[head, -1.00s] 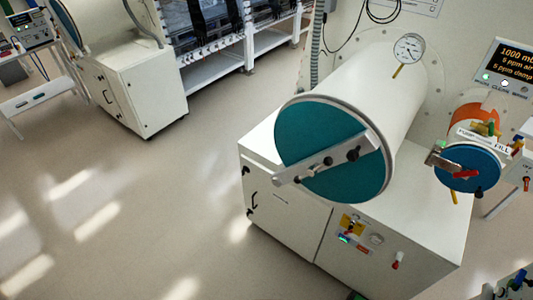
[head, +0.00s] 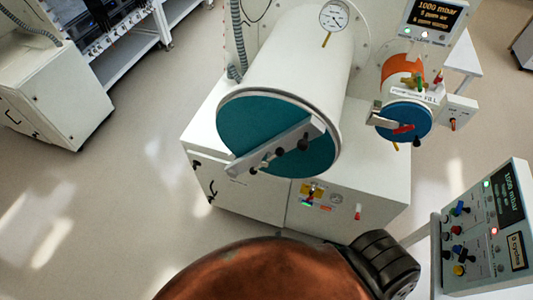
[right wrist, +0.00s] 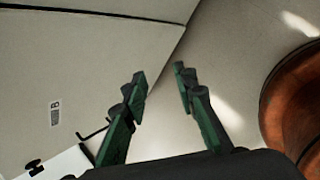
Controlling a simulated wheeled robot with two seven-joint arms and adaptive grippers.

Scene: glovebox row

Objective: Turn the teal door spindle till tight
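The large round teal door (head: 250,122) closes the front end of the white cylindrical chamber (head: 305,65) in the head view. A grey metal bar (head: 243,162) crosses the door diagonally. Dark knobs (head: 280,152) sit on the bar near the door's middle; which part is the spindle is hard to tell. My right gripper (right wrist: 160,85) shows in the right wrist view with its two green-and-black fingers apart and nothing between them. It faces a white cabinet side and the floor, with no teal door in that view. My left gripper is not in view.
A smaller blue door (head: 405,122) with a red handle is at the right. A control panel (head: 485,235) stands at the lower right. A white cabinet (head: 250,195) lies under the chamber. A copper-brown rounded object (head: 265,272) fills the bottom. Floor at left is clear.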

